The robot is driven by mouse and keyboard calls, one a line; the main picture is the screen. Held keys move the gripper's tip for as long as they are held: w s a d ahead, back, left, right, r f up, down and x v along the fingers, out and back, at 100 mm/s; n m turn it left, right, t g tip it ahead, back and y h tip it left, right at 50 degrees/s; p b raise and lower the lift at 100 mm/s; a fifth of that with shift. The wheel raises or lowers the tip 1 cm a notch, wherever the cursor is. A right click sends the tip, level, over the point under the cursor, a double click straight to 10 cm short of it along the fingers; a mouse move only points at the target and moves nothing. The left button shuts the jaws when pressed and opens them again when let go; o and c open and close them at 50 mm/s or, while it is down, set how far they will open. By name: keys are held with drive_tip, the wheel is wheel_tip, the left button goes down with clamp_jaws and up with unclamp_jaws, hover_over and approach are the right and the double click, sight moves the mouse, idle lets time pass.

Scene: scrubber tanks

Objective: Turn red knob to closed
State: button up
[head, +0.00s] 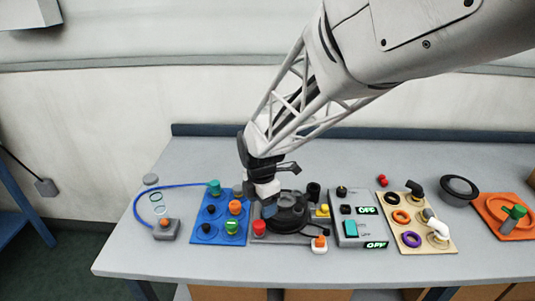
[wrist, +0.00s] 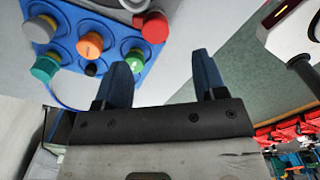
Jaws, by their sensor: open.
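A red knob (head: 260,228) sits at the front left corner of a dark grey panel (head: 290,236) in the head view. The red knob also shows near the top of the wrist view (wrist: 155,27), beyond my fingertips. My gripper (head: 269,207) is above that panel, behind the red knob and apart from it in the picture. In the wrist view my gripper's two blue fingers (wrist: 162,62) are spread with nothing between them. Part of the panel is hidden behind my gripper. I cannot tell which setting the red knob is at.
A blue board (head: 208,234) with several coloured knobs is left of the panel. A grey switch box (head: 352,236) with lit OFF displays is right of it. A beige board (head: 418,243) with coloured rings and a small loose red piece (head: 383,180) are farther right. The table's front strip is clear.

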sight(259, 223)
drive_tip(key=shift+w+a+f+n, duration=0.25)
drive_tip(key=shift+a+f+n, duration=0.1)
drive_tip(key=shift+a+n, duration=0.05)
drive_tip(key=shift+f, duration=0.1)
drive_tip(key=shift+f, duration=3.8)
drive_tip(key=c, duration=0.9)
